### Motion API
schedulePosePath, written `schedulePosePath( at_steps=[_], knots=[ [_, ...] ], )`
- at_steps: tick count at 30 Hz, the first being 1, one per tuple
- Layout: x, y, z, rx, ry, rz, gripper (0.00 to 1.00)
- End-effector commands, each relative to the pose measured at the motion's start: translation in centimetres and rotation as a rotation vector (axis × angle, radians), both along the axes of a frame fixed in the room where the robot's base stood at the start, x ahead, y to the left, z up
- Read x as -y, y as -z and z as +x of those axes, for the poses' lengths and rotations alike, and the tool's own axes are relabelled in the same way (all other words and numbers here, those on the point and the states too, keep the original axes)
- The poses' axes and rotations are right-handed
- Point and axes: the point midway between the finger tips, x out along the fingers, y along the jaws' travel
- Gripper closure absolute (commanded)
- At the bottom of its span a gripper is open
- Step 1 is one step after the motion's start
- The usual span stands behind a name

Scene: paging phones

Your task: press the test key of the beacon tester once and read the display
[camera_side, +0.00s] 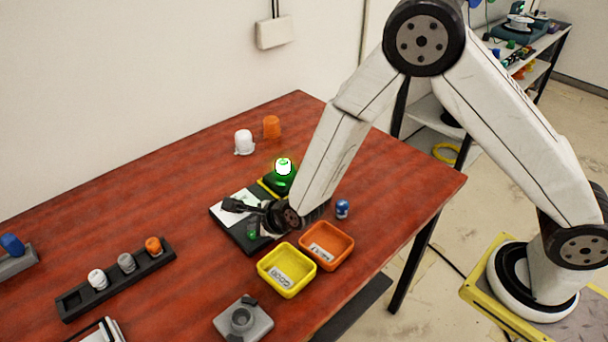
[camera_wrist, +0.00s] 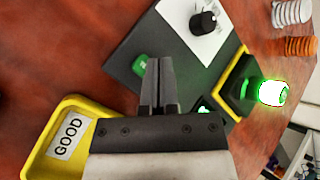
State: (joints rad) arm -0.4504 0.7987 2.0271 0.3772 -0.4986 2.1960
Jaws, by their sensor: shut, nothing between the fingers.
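The beacon tester (camera_wrist: 119,50) is a dark flat box on the table, with a white sheet on it. Its green test key (camera_wrist: 140,63) lies just left of my fingertips in the wrist view; it also shows in the side view (camera_side: 252,234). My gripper (camera_wrist: 157,62) is shut and empty above the tester; I cannot tell whether it touches the key. A beacon (camera_wrist: 273,92) glows bright white-green in the yellow-edged socket; it also shows in the side view (camera_side: 283,167). A small dark window with green light (camera_wrist: 205,103), perhaps the display, is partly hidden by my gripper and unreadable.
A yellow tray (camera_side: 263,265) labelled GOOD and an orange tray (camera_side: 348,246) stand close in front. A blue beacon (camera_side: 342,208) is beside them. White (camera_side: 244,142) and orange (camera_side: 271,126) beacons stand behind. A dark rack (camera_side: 72,306) is left; a grey device (camera_side: 259,326) stands in front.

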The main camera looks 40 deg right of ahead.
Motion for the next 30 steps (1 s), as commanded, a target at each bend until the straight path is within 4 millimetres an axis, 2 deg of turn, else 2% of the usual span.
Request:
schedulePosePath(
  at_steps=[13,30],
  knots=[
    [0.0,0.82,0.01,0.0,0.0,0.0,1.0],
    [0.0,0.95,0.0,0.0,0.0,0.0,1.0]
  ],
)
